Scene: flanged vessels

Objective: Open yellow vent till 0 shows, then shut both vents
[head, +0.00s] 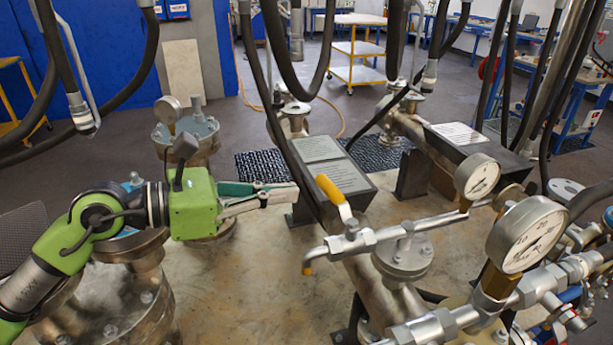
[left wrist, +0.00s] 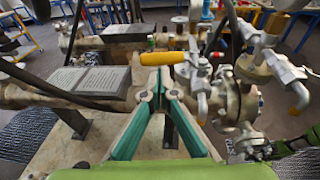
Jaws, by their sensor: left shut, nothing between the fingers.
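The yellow vent lever (head: 329,189) sits on a small valve with a downturned spout (head: 307,265), and slants up to the left. In the left wrist view the lever (left wrist: 167,58) lies sideways just beyond my fingertips. My left gripper (head: 296,188) is shut and empty, with its tips just left of the lever and seemingly apart from it. Its green fingers (left wrist: 157,92) meet in the left wrist view. The large gauge (head: 527,235) and a smaller gauge (head: 477,177) face the head camera; their needles are too small to read. A second spouted valve (left wrist: 289,72) stands at right.
A sloped plate with print (head: 335,178) stands behind my fingers. A flanged vessel with a small gauge (head: 167,109) is beyond my left arm. Dark hoses hang in front. A green and dark part shows low right in the left wrist view, its identity unclear.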

